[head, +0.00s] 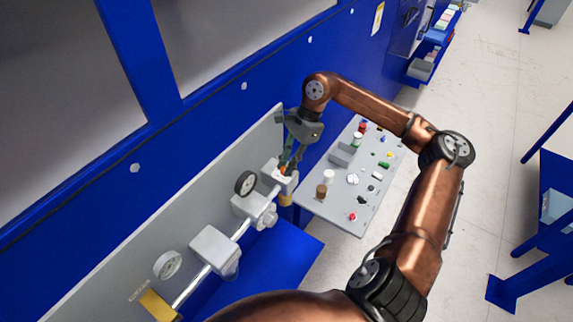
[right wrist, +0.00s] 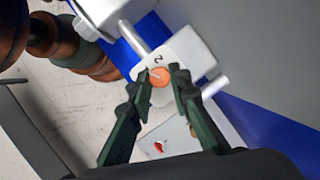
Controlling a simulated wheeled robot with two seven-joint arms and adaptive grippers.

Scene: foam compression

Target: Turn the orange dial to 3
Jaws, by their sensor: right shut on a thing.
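The orange dial (right wrist: 159,78) is round with a pale pointer line and sits on a white box (right wrist: 184,53). A dark digit that looks like a 2 is printed on the box beside the dial. My right gripper (right wrist: 159,82) is shut on the dial, one green finger on each side. In the head view, the right gripper (head: 288,168) reaches down to the dial (head: 283,170) on the farthest white box (head: 277,177) along the pipe. The fingers hide most of the dial there. The digit 3 cannot be made out. My left gripper is not in view.
A grey panel (head: 340,205) with several small parts stands right of the dial. A blue wall (head: 215,105) rises behind. Open floor (head: 485,90) lies at the right.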

